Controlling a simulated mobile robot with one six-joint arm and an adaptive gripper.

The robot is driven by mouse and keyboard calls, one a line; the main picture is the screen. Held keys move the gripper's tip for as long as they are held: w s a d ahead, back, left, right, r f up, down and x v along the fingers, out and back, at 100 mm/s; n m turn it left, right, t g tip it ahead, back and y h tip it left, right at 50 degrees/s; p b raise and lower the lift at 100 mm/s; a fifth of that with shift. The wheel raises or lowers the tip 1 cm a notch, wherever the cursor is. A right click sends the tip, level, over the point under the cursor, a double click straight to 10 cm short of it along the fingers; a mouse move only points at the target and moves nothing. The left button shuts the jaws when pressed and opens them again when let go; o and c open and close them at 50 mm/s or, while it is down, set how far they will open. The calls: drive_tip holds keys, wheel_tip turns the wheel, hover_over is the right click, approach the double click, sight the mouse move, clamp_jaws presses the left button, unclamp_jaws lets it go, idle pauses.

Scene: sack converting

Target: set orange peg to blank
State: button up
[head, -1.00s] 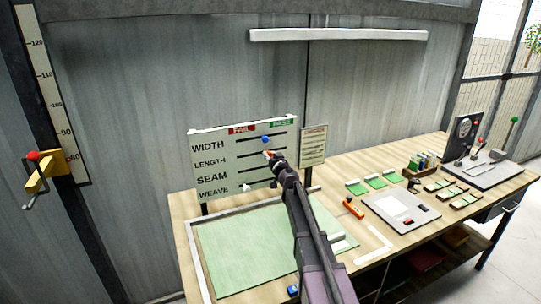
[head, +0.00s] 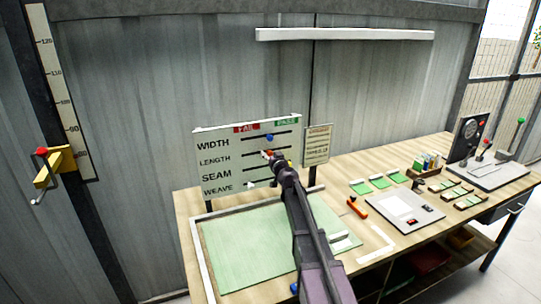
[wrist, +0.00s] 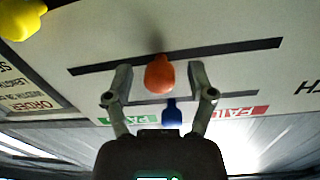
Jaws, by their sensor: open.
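The orange peg (head: 270,153) is on the LENGTH row of the upright board (head: 215,172), largely behind my gripper in the head view. In the wrist view the orange peg (wrist: 160,75) sits on its dark slot between my two open fingers. My gripper (wrist: 160,84) has a finger on each side of it, with a gap on both sides. The board appears upside down there, with PASS at left and FAIL at right. The slot runs on past the peg both ways. No "blank" mark is readable.
The blue peg (head: 270,137) is on the WIDTH row just above; in the wrist view the blue peg (wrist: 172,112) is close to my fingers. A yellow peg (wrist: 22,18) is farther off. A white peg (head: 250,185) is on WEAVE. A notice board (head: 317,146) stands at right.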

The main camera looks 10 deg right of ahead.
drive_tip(key=shift+s, duration=0.1)
drive_tip(key=s+d, duration=0.1)
drive_tip(key=s, duration=1)
drive_tip(key=shift+s+d, duration=0.15)
drive_tip(key=shift+s, duration=0.25)
drive_tip(key=s+a+f+n+g+y, duration=0.5)
drive_tip(key=s+a+f+g, duration=0.5)
drive_tip(key=s+a, duration=0.35)
drive_tip(key=s+f+g+h, duration=0.1)
drive_tip(key=s+f, duration=0.1)
drive_tip(key=s, duration=0.1)
drive_tip(key=s+f+m+g+h, duration=0.1)
drive_tip(key=s+f, duration=0.1)
drive_tip(key=s+f+g, duration=0.2)
drive_tip(key=s, duration=0.1)
drive_tip(key=shift+s+d+f+m+h, duration=0.25)
drive_tip(key=shift+s+d+m+h, duration=0.05)
drive_tip(key=shift+d+h, duration=0.1)
drive_tip(key=s+d+m+g+h, duration=0.1)
drive_tip(key=s, duration=0.2)
drive_tip(key=s+d+f+m+g+h, duration=0.1)
drive_tip(key=s+d, duration=0.1)
drive_tip(key=s, duration=0.1)
drive_tip(key=s+d+f+g+h, duration=0.1)
drive_tip(key=s+g+h, duration=0.1)
drive_tip(key=shift+s+d+m, duration=0.2)
drive_tip(key=shift+s+m, duration=0.2)
